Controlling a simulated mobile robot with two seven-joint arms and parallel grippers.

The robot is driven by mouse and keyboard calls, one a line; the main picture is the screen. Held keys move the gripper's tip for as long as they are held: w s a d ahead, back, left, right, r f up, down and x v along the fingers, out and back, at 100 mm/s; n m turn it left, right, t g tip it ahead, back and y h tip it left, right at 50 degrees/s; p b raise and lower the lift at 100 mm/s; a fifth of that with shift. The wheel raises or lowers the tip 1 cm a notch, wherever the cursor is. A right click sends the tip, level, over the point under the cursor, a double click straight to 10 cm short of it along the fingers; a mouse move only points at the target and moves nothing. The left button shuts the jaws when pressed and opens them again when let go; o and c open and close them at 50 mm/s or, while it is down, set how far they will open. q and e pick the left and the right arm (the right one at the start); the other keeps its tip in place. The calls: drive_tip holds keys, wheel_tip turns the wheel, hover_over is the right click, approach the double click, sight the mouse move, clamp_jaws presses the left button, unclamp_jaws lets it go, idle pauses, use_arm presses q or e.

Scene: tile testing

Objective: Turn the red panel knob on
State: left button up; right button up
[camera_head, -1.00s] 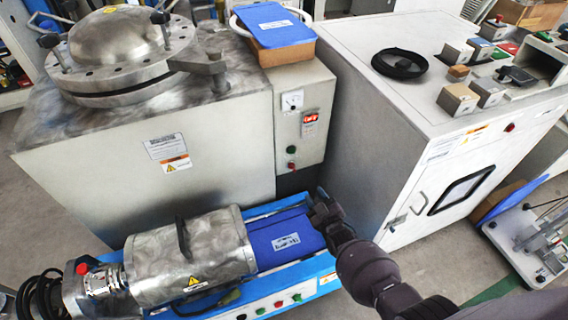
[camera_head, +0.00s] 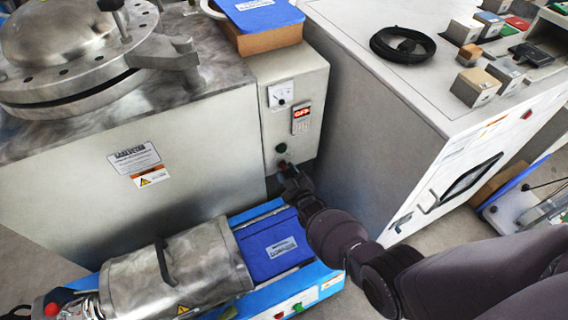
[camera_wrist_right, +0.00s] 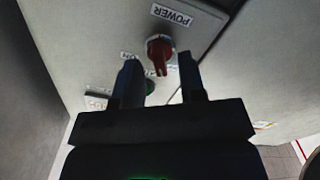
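The red panel knob (camera_wrist_right: 160,48) is on the grey control panel, beside a "POWER" label, in the right wrist view. Its handle points toward the gripper's base in that picture. My right gripper (camera_wrist_right: 159,60) is open, with one dark finger on each side of the knob and a visible gap to each. In the head view the right gripper (camera_head: 290,178) is at the lower part of the panel (camera_head: 275,125), and it hides part of the knob (camera_head: 282,164). A green button (camera_head: 281,148) sits just above the knob. My left gripper is not in view.
A large metal chamber machine (camera_head: 190,150) stands left of the panel and a grey cabinet (camera_head: 365,130) right of it. A blue bench with a metal cylinder (camera_head: 180,270) and a blue binder (camera_head: 262,250) lies below. The gap between the machines is narrow.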

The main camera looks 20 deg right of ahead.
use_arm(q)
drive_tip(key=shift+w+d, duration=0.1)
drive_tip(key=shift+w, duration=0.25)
use_arm(e)
drive_tip(key=shift+w, duration=0.55)
clamp_jaws()
